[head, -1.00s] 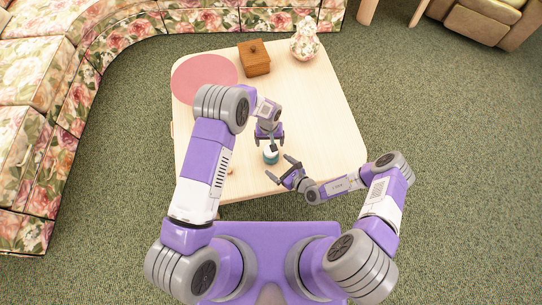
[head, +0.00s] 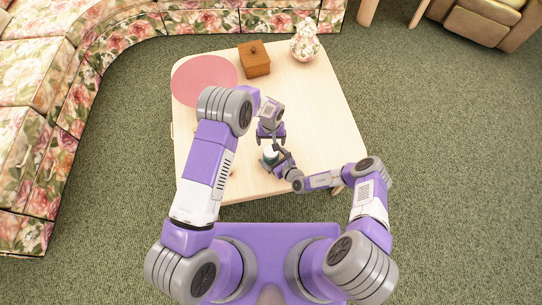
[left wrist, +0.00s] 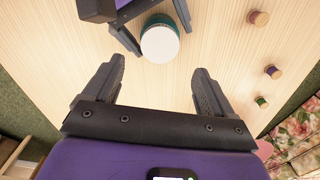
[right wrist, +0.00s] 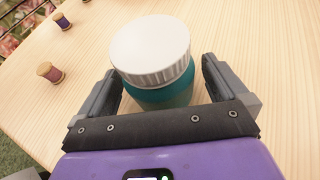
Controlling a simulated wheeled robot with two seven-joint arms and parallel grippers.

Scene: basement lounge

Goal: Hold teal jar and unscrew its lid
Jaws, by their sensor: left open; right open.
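The teal jar (right wrist: 165,94) stands upright on the table with its white ribbed lid (right wrist: 150,48) on. It also shows in the head view (head: 270,158), partly covered by my right gripper. My right gripper (right wrist: 163,85) is open, its two fingers on either side of the jar's body below the lid; I cannot tell if they touch it. My left gripper (left wrist: 157,75) is open and empty, above the table and short of the jar. In the left wrist view the white lid (left wrist: 160,43) lies beyond its fingertips, with my right gripper's fingers beside the jar.
A pink round mat (head: 204,80), a wooden box (head: 254,60) and a floral vase (head: 305,42) sit at the far side. The table's right part is clear.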

